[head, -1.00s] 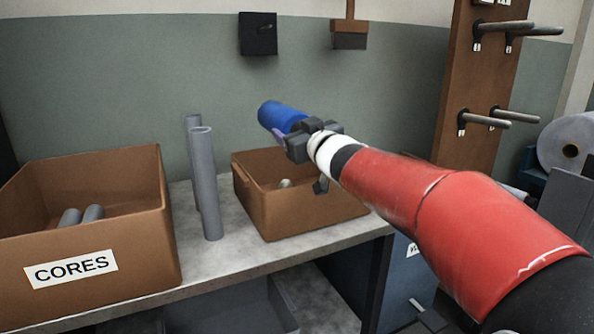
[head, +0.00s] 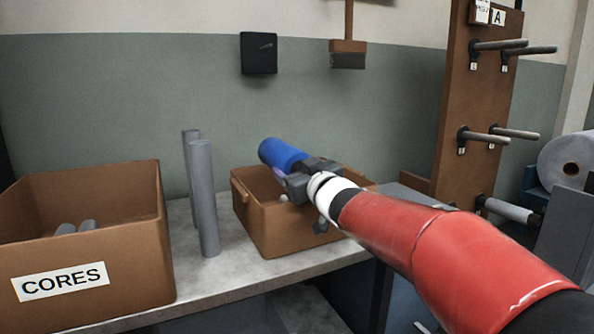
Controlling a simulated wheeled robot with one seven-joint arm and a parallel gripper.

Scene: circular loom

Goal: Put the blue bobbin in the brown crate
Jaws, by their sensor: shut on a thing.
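The blue bobbin (head: 281,154) is a blue cylinder, tilted, at the end of my arm. My gripper (head: 294,174) is shut on its near end. The brown crate (head: 274,232) stands open on the grey bench, to the right of two upright grey tubes. The bobbin shows over the crate's back part in the picture; how high above the rim it is, I cannot tell. A small pale thing in the crate (head: 284,198) shows beside the gripper. My gripper and arm hide the right part of the crate's inside.
A larger brown box marked CORES (head: 85,250) with grey tubes inside stands at the left. Upright grey tubes (head: 203,200) stand between it and the crate. A brown peg rack (head: 455,110) rises at the right. The grey bench (head: 215,285) is bare in front.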

